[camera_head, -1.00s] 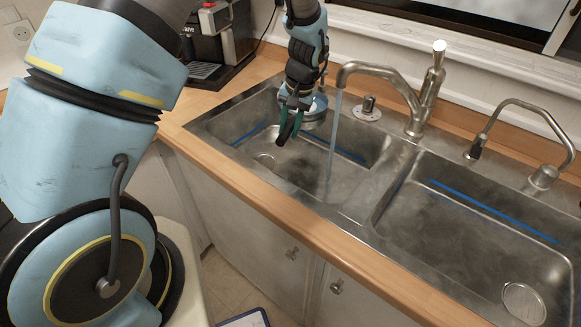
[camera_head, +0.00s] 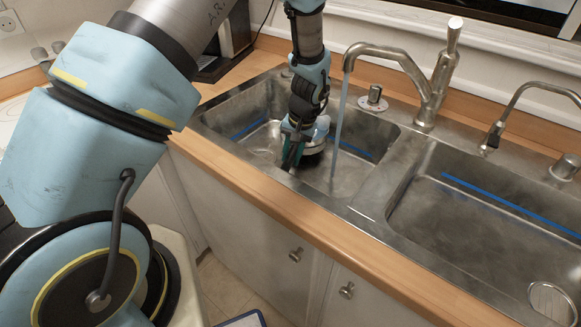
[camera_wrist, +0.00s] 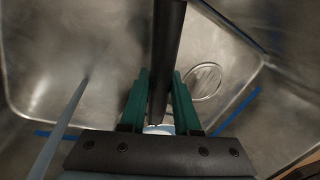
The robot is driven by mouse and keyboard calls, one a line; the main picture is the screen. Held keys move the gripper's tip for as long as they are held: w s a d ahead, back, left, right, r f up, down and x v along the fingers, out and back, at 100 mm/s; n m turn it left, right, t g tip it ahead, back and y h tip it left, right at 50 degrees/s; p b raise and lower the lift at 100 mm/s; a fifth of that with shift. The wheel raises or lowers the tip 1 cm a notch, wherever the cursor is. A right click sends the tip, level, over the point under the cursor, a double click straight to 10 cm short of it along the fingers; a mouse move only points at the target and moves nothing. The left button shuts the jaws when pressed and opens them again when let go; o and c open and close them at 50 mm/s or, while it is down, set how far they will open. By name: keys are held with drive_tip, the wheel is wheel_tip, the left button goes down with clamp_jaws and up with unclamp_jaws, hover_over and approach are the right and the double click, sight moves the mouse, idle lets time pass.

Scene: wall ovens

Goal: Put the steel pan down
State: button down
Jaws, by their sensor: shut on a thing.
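My gripper (camera_head: 291,158) is down over the left sink basin, near its front side. In the wrist view its green fingers (camera_wrist: 161,78) are shut on a long dark bar (camera_wrist: 169,40), which looks like the steel pan's handle. The bar runs from between the fingers to the top edge of the picture. The body of the pan is not clearly visible. A dark rounded part (camera_head: 315,147) shows beside the gripper in the head view, but I cannot tell whether it is the pan. I cannot tell whether the pan touches the basin.
The left basin (camera_head: 345,178) has a drain (camera_wrist: 204,80) in its floor. Water runs from the tap (camera_head: 430,85) into this basin, right of my gripper. The right basin (camera_head: 480,225) is empty. A wooden counter edge (camera_head: 265,200) runs along the front.

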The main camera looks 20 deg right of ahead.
wheel_tip(320, 180, down, 4)
drive_tip(key=shift+r+b, duration=0.1)
drive_tip(key=shift+b, duration=0.9)
drive_tip(key=c, duration=0.6)
unclamp_jaws()
drive_tip(key=shift+r, duration=0.1)
wheel_tip(320, 180, up, 12)
drive_tip(key=s+d+b, duration=0.2)
drive_tip(key=b, duration=0.1)
drive_tip(key=w+a+r+n, duration=0.1)
drive_tip(key=a, duration=0.5)
drive_tip(key=w+a+r+n, duration=0.1)
drive_tip(key=w+a+r, duration=0.1)
drive_tip(key=a, duration=0.5)
drive_tip(key=w+a+r+n+h, duration=0.1)
drive_tip(key=a, duration=0.6)
drive_tip(key=shift+w+a+r+n+g, duration=0.15)
drive_tip(key=shift+w+n+g, duration=0.15)
drive_tip(key=shift+n, duration=0.1)
drive_tip(key=s+a+n, duration=0.1)
drive_tip(key=s+a, duration=0.1)
drive_tip(key=a, duration=0.3)
drive_tip(key=s+a+r+n, duration=0.1)
drive_tip(key=s+a, duration=0.1)
drive_tip(key=a, duration=0.3)
drive_tip(key=s+a+r+n, duration=0.1)
drive_tip(key=a, duration=0.4)
drive_tip(key=shift+s+h, duration=0.4)
